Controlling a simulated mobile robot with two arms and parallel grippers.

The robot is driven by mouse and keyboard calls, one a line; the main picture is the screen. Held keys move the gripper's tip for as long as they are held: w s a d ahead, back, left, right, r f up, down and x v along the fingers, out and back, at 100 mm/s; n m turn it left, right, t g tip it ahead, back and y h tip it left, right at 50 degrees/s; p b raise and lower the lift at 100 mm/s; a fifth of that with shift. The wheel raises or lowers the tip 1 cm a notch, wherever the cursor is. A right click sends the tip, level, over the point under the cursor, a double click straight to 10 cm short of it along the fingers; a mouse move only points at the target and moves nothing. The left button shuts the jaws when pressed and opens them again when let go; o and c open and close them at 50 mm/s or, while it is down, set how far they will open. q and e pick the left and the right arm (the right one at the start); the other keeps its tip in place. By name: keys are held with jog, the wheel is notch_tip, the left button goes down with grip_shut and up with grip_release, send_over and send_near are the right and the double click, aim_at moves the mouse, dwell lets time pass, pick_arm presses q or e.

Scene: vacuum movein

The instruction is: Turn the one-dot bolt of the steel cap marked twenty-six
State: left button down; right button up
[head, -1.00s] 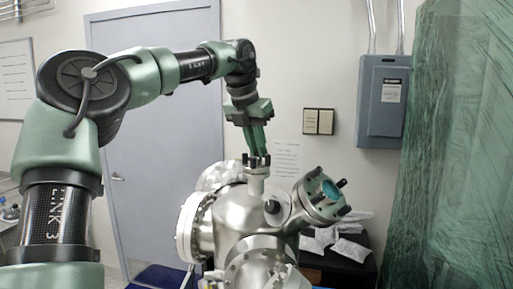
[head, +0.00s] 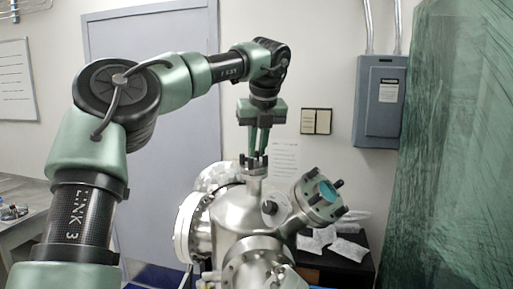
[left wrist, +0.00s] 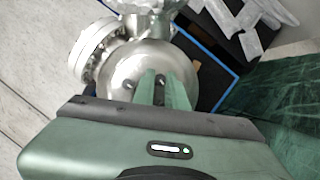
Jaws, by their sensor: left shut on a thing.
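A steel chamber (head: 235,222) stands in the middle of the head view, with a small upright port capped by a steel cap (head: 254,170) on top. Several dark bolts (head: 243,160) stand up around the cap. My left gripper (head: 259,152) points straight down over it, shut on one of these bolts at the right side of the cap. No number or dots can be read. My right gripper is not in view.
A tilted port with a blue-green window (head: 327,191) and dark bolts stands right of the cap. A large side flange (head: 188,228) is at the left. Behind are a dark table (head: 336,262) with foil pieces, a grey electrical box (head: 381,100), and a green curtain (head: 455,150).

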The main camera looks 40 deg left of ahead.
pick_arm(q)
jog(key=shift+n+g, duration=0.3)
jog(key=shift+n, duration=0.3)
jog(key=c, duration=1.7)
grip_release()
jog(key=shift+f, duration=0.1)
jog(key=shift+w, duration=0.15)
jog(key=v, duration=0.6)
jog(key=shift+d, duration=0.2)
jog(key=shift+d+r, duration=0.1)
jog(key=shift+r, duration=0.6)
